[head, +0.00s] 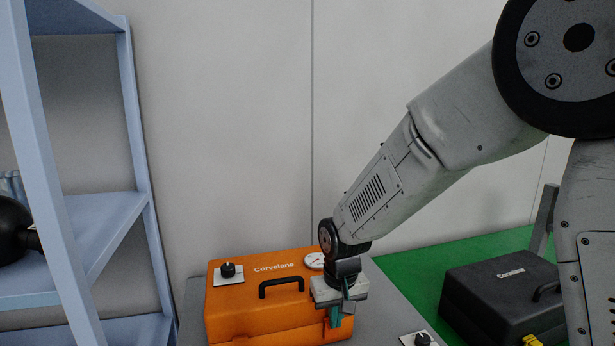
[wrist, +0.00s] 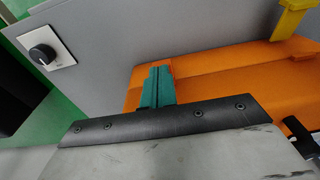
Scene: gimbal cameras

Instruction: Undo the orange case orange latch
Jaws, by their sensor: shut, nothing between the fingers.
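The orange case (head: 240,310) stands closed on a grey surface, with a black handle (head: 282,283) on its lid. My gripper (head: 343,312) has teal fingers, shut and empty, pointing down at the case's front right part. In the wrist view the fingers (wrist: 157,88) overlap the case's front edge. A small orange piece (wrist: 170,66) shows right beside the fingertips; it may be the orange latch, but the fingers hide much of it. I cannot tell whether they touch it. A yellow latch (wrist: 290,15) is farther along the case front.
A knob on a white plate (head: 229,273) and a gauge (head: 315,261) sit on the orange lid. Another knob plate (wrist: 46,55) is on the grey surface. A black case (head: 495,290) stands at right, with green flooring around. Blue shelving (head: 100,215) is at left.

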